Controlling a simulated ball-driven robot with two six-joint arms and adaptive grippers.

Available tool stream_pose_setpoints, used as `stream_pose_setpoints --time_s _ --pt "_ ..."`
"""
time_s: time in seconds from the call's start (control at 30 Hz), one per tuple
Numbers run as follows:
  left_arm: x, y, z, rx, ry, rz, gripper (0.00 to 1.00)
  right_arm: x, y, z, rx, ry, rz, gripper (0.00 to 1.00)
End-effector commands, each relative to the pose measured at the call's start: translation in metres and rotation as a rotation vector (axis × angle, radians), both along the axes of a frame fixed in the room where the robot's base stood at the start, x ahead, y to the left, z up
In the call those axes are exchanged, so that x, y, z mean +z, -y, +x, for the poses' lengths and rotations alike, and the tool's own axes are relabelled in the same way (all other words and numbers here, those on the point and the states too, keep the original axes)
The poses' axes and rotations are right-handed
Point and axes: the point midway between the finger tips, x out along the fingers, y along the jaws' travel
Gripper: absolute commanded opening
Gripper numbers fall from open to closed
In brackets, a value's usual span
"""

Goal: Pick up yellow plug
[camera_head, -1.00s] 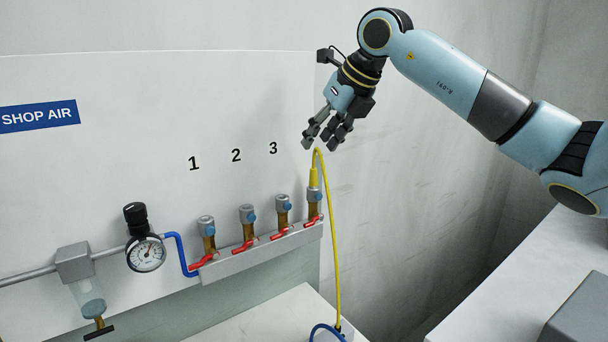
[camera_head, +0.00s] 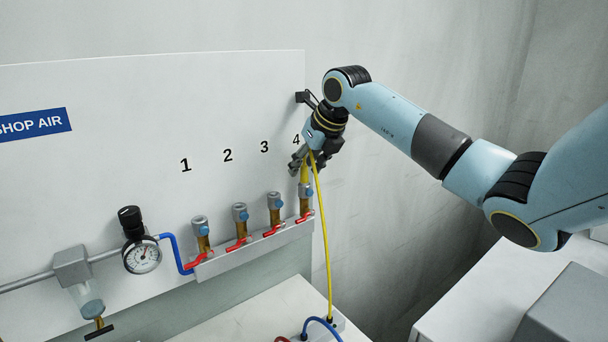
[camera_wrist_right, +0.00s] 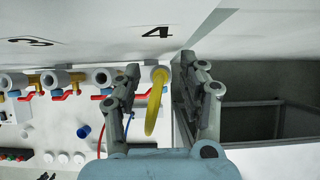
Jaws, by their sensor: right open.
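The yellow plug (camera_head: 304,174) stands upright in the socket under the number 4, at the right end of the manifold. A yellow hose runs from its top and hangs down to the right. My right gripper (camera_head: 301,167) is at the plug from above, partly covering its upper end. The fingers are open; whether one touches the plug I cannot tell. My left gripper is not in view.
A grey manifold (camera_head: 258,252) holds several valves with red levers left of the plug. The white panel (camera_head: 100,110) stands close behind it. A pressure gauge (camera_head: 142,256) is at the left. A blue hose end (camera_head: 318,322) lies on the bench below.

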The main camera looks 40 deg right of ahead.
Motion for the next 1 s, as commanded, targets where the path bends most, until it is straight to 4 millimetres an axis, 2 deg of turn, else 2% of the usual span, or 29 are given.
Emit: stream_pose_setpoints --time_s 0.17,0.4,0.5,0.83,1.0 --pt "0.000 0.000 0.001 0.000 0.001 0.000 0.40 0.000 0.000 0.000 0.000 0.000 0.000 0.41" --pt "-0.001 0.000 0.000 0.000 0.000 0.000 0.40 0.000 0.000 0.000 -0.001 0.000 -0.001 0.09" --pt "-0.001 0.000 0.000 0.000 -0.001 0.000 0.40 0.000 0.000 0.000 -0.001 0.000 -0.001 0.00" --pt "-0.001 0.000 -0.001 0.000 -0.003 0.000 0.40 0.001 0.000 0.000 -0.001 0.001 -0.001 0.00" --pt "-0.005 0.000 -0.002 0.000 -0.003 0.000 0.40 0.011 0.001 0.001 0.000 0.004 -0.003 0.00"
